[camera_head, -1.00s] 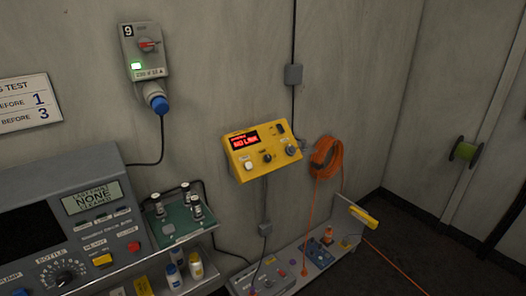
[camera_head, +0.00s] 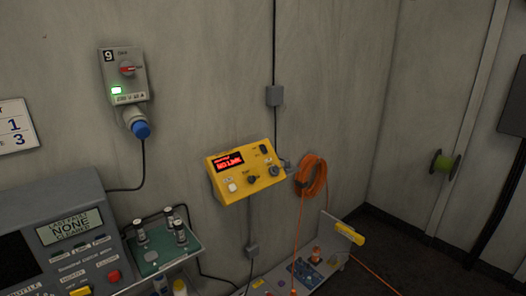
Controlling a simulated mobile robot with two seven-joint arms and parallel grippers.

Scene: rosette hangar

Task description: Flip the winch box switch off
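A yellow control box (camera_head: 231,196) hangs on the grey wall near the middle. Its red-lit display (camera_head: 229,162) seems to read "NO LINK". It has a white button (camera_head: 232,187), a dark knob (camera_head: 251,180), another knob (camera_head: 274,171) and a small black switch (camera_head: 263,149) at its upper right. The switch's position is too small to tell. No winch label is readable. Left of it, a grey wall box marked 9 (camera_head: 109,84) has a red rotary handle (camera_head: 127,69) and a lit green lamp (camera_head: 116,90). Neither gripper is in view.
Below the yellow box is a low bench (camera_head: 352,226). An orange cable coil (camera_head: 311,177) hangs right. Dark floor (camera_head: 400,240) at right looks mostly clear.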

